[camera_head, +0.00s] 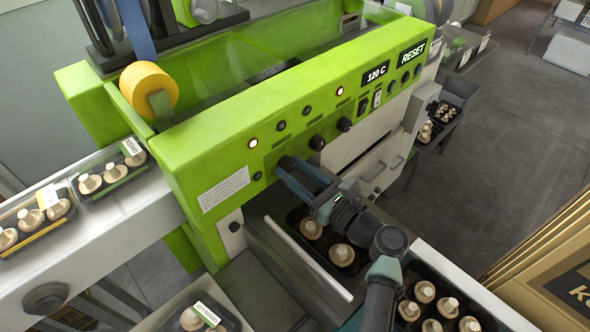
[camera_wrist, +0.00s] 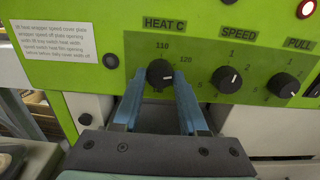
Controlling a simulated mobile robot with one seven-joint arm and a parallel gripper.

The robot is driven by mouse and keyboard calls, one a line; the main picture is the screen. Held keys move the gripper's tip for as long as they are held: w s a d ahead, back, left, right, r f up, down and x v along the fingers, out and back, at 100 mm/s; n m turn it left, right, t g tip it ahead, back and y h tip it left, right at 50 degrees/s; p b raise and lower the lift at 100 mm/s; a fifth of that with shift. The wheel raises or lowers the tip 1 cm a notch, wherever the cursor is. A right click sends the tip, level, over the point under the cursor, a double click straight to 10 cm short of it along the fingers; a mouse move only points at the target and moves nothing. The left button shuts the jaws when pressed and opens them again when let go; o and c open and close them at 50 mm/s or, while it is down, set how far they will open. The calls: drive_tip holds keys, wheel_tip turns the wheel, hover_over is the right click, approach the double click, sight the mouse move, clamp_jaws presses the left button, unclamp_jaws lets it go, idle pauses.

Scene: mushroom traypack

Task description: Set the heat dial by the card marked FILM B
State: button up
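The heat dial (camera_wrist: 160,73) is a black round knob under the label HEAT C, with marks including 110 and 120 around it. A short white pointer line on it points roughly right, toward the 120 side; the exact setting is unclear. My gripper (camera_wrist: 159,80) has its two blue fingers on either side of the dial, apart, with narrow gaps seeming to show. In the head view my gripper (camera_head: 287,164) reaches the green panel and hides the dial. A white card (camera_wrist: 66,28) carries small text; no FILM B marking is readable. A display (camera_head: 376,73) reads 120 C.
The SPEED dial (camera_wrist: 227,79) and PULL dial (camera_wrist: 283,85) stand close to the right of my fingers. A lit button (camera_wrist: 307,9) is above them. Mushroom trays (camera_head: 111,169) lie on the left conveyor, and others (camera_head: 430,305) stand near my arm.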

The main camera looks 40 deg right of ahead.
clamp_jaws()
drive_tip(key=shift+f+n+b, duration=0.15)
drive_tip(key=shift+n+b, duration=0.35)
drive_tip(key=shift+n, duration=1.1)
drive_tip(key=o, duration=0.5)
unclamp_jaws()
drive_tip(key=shift+o, duration=0.2)
drive_tip(key=s, duration=0.4)
drive_tip(key=s+d, duration=0.1)
drive_tip(key=s, duration=0.8)
drive_tip(key=shift+d, duration=0.4)
drive_tip(key=shift+w, duration=0.1)
